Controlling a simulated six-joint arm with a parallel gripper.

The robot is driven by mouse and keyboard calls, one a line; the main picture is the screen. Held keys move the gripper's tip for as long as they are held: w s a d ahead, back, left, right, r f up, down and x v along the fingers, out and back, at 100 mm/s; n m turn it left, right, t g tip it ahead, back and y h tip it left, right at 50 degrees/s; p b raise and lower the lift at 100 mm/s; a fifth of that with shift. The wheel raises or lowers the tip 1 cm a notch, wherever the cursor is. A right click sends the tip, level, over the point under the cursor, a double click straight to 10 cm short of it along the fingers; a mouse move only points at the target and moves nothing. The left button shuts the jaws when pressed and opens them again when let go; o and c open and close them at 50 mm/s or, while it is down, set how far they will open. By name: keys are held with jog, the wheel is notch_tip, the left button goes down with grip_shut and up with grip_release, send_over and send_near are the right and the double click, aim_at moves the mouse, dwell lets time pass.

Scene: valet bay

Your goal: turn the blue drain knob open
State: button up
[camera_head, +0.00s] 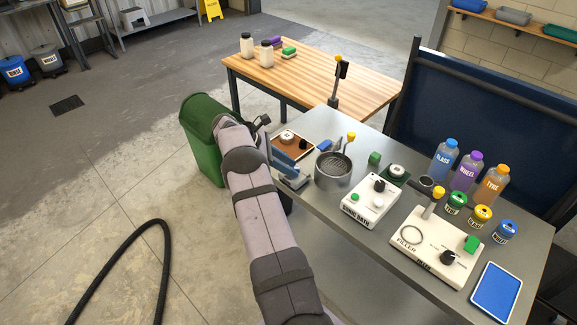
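My arm reaches up from the bottom middle, and its end, with my gripper (262,122), is near the left end of the grey metal bench (325,118). The fingers are too small and partly hidden, so I cannot tell if they are open or shut. I cannot make out a blue drain knob for certain. A blue and grey fixture (286,164) stands at the bench's left edge, right beside my arm and partly behind it. A small blue piece (324,146) lies to its right, by a brown board (300,154). A metal pot (333,172) stands beside them.
The white sonic bath unit (370,202) and filler unit (430,247) stand on the bench. Several labelled bottles, including a blue-capped one (443,160), line the back. A blue tray (496,291) lies at the right. A green bin (200,140) stands left of the arm. A wooden table (330,70) is behind.

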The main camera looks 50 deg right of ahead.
jog(key=b+v, duration=0.2)
jog(key=v, duration=0.5)
dwell(0.5)
jog(key=shift+a+r, duration=0.1)
jog(key=shift+a, duration=0.05)
jog(key=s+a+r+m+t+y+p, duration=0.1)
jog(key=s+a+r+m+t+y, duration=0.1)
jog(key=a, duration=0.7)
jog(key=s+a+r+m+t+y+p, duration=0.1)
jog(key=a+m+t, duration=0.1)
jog(key=a, duration=0.8)
jog(key=s+a+f+m+t+y, duration=0.1)
jog(key=s+a+m+y, duration=0.3)
jog(key=s+a, duration=1.2)
jog(key=s+f+m, duration=0.1)
jog(key=s+m, duration=0.1)
jog(key=s, duration=0.1)
jog(key=shift+a+t+p, duration=0.15)
jog(key=shift+t+p, duration=0.15)
jog(key=shift+p, duration=0.1)
